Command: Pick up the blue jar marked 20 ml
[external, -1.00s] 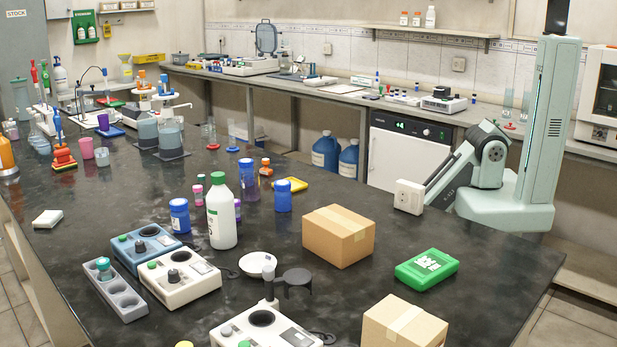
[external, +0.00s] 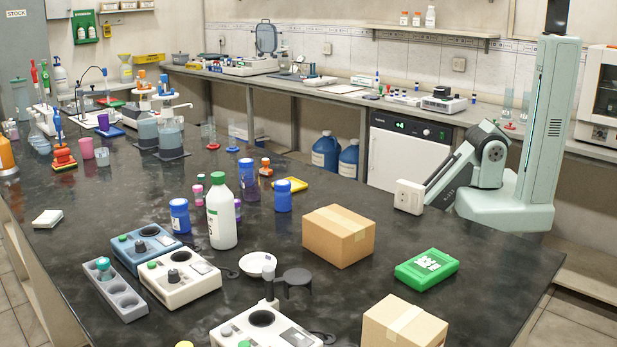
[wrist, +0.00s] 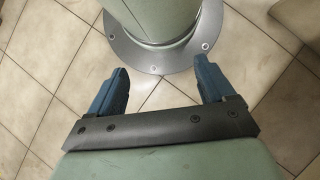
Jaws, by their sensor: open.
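In the external view one blue jar (external: 179,216) with a pale label stands upright left of the white bottle with a green cap. A second blue jar (external: 283,197) stands right of that bottle. Their markings are too small to read, so I cannot tell which one is 20 ml. My gripper (wrist: 165,72) shows in the wrist view with its two blue fingers wide apart and nothing between them. It faces the tiled floor and a round metal base plate, and no jar shows there. In the external view I cannot make out my gripper.
The white bottle (external: 221,215) stands between the blue jars. A cardboard box (external: 338,238) and a green box (external: 427,270) lie to the right. Bench devices (external: 180,280) stand in front.

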